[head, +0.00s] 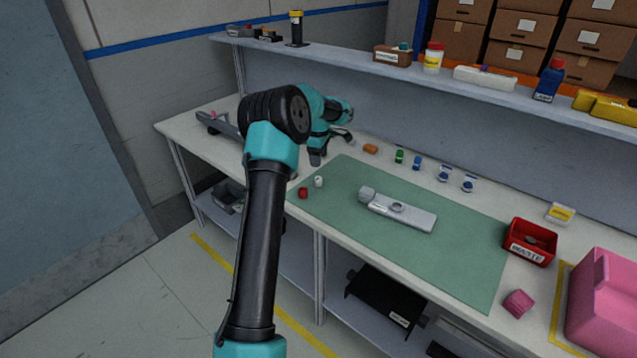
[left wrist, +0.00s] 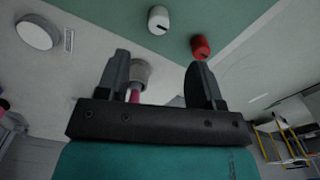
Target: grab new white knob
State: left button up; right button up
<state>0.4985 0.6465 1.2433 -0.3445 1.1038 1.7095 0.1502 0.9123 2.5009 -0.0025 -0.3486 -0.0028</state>
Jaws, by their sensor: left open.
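A small white knob (head: 318,181) stands on the left edge of the green mat (head: 450,265), beside a red knob (head: 303,193). In the left wrist view the white knob (left wrist: 158,19) shows a dark mark on its side and lies beyond the fingertips, near the red knob (left wrist: 200,47). My left gripper (head: 330,148) is open above the bench, behind the white knob and apart from it. In the left wrist view, a grey cylinder with a pink stem (left wrist: 139,75) shows between the fingers (left wrist: 159,80); I cannot tell its distance. My right gripper is not in view.
A grey module (head: 400,210) lies on the mat. Several small coloured parts, including an orange one (head: 370,148), line the back. A red waste bin (head: 530,242) and pink box (head: 605,305) stand at the right. A loaded shelf (head: 360,60) runs above.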

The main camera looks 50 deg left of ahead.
pick_arm(q)
send_over(319, 178)
jog(key=shift+s+f, duration=0.15)
jog(key=shift+f, duration=2.15)
jog(key=shift+f, duration=2.6)
jog(key=c, duration=1)
jog(key=shift+r, duration=0.1)
